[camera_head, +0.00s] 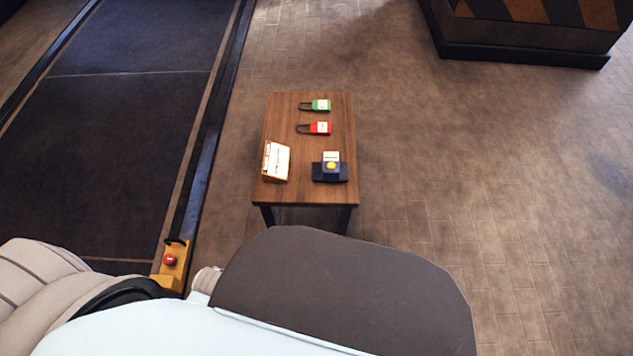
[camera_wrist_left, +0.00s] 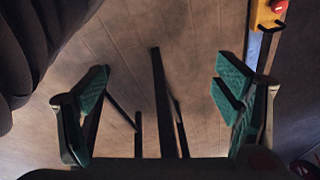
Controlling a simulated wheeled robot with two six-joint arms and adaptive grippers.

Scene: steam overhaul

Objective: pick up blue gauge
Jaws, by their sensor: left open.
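In the head view, my left gripper is hidden. My right gripper is in neither view.
On the table are a green padlock (camera_head: 320,105), a red padlock (camera_head: 320,128) and a white sign on a wooden stand (camera_head: 276,161). A yellow box with a red button (camera_head: 170,259) stands left of the table, beside a dark track.

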